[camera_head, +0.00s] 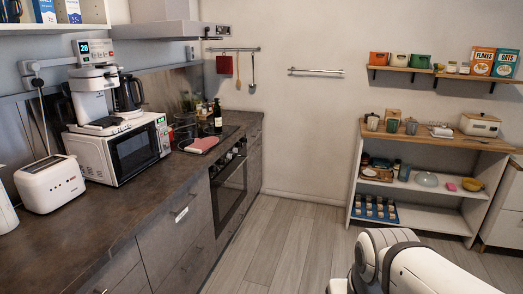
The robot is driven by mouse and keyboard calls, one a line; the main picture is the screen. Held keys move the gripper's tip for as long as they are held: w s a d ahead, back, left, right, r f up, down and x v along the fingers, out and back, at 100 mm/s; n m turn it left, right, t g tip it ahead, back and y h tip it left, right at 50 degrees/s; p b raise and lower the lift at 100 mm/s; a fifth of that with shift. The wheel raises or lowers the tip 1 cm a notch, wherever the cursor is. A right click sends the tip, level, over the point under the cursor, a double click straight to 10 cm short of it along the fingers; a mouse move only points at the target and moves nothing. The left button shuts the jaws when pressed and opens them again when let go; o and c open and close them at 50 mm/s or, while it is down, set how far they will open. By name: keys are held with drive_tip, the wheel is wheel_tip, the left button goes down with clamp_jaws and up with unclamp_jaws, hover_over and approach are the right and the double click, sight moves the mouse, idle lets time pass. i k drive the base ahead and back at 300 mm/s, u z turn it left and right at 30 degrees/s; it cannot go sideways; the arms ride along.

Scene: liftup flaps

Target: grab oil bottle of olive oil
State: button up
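A dark bottle with a pale label (218,114) stands upright at the far end of the left counter, beside the hob. It looks like the oil bottle, but its label is too small to read. Smaller bottles or jars (197,106) stand close to its left. Part of my white and black arm shows at the bottom right, far from the bottle. My gripper is not in view.
The counter (105,209) holds a toaster (50,184), a microwave (125,150) and a coffee maker (127,94). A pink cloth (201,144) lies near the hob. An open shelf unit (432,219) stands at right. The wooden floor (275,245) between is clear.

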sight(217, 112)
drive_tip(key=u, duration=0.15)
drive_tip(key=i, duration=4.25)
drive_tip(key=u, duration=0.1)
